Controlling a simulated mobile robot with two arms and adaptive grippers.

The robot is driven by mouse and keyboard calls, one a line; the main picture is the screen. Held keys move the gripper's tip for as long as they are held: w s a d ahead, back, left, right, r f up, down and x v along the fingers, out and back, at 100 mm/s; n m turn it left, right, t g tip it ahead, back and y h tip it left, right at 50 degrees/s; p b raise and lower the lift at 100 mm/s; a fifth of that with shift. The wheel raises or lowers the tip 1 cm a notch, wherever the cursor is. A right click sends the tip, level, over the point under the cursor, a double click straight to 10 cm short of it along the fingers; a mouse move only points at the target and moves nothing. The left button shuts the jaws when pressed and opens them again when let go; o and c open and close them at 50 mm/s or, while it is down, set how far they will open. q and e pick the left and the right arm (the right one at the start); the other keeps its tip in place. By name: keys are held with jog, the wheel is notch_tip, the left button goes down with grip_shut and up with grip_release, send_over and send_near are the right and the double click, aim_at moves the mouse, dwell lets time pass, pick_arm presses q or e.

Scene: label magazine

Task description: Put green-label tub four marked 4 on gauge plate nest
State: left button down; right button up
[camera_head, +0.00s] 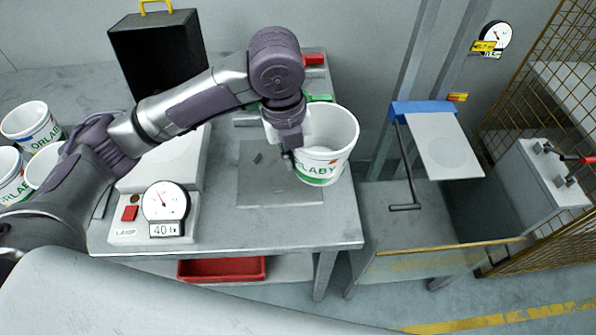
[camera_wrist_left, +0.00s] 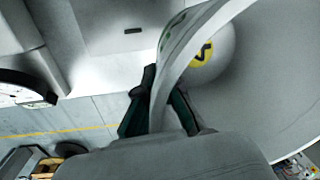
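A white tub (camera_head: 325,145) with a green band and lettering is held upright by its near-left wall in my left gripper (camera_head: 292,155), over or just right of a flat grey plate (camera_head: 262,185) on the bench. In the left wrist view the gripper (camera_wrist_left: 162,112) has its dark fingers on either side of the tub's wall (camera_wrist_left: 185,55). A yellow disc with a dark mark (camera_wrist_left: 202,52) shows inside; I cannot read it surely. A pale plate with a faint circle (camera_head: 440,145) sits at right by a blue block (camera_head: 420,108); which surface is the nest is unclear. My right gripper is out of view.
Several white tubs (camera_head: 33,122) stand at far left. A box with a dial (camera_head: 165,203) and red button sits at the bench's front. A black case (camera_head: 158,45) stands behind. A crank handle (camera_head: 405,205) and wire fence (camera_head: 555,90) lie right.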

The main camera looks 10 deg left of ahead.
pick_arm(q)
jog(key=w+a+f, duration=0.1)
jog(key=a+f, duration=0.1)
jog(key=a, duration=0.1)
jog(key=w+a+f+p, duration=0.1)
jog(key=w+a+f, duration=0.1)
jog(key=a, duration=0.1)
jog(key=w+a+f+p, duration=0.1)
jog(key=w+a+f, duration=0.1)
jog(key=a, duration=0.2)
jog(key=shift+f, duration=0.25)
jog(key=shift+w+a+f, duration=0.1)
jog(key=shift+f, duration=0.05)
notch_tip(320, 180, down, 4)
jog(key=shift+a+r+p, duration=0.1)
jog(key=shift+p, duration=0.75)
jog(key=shift+f, duration=0.2)
jog(key=c, duration=1.3)
grip_release()
jog(key=shift+f, duration=0.1)
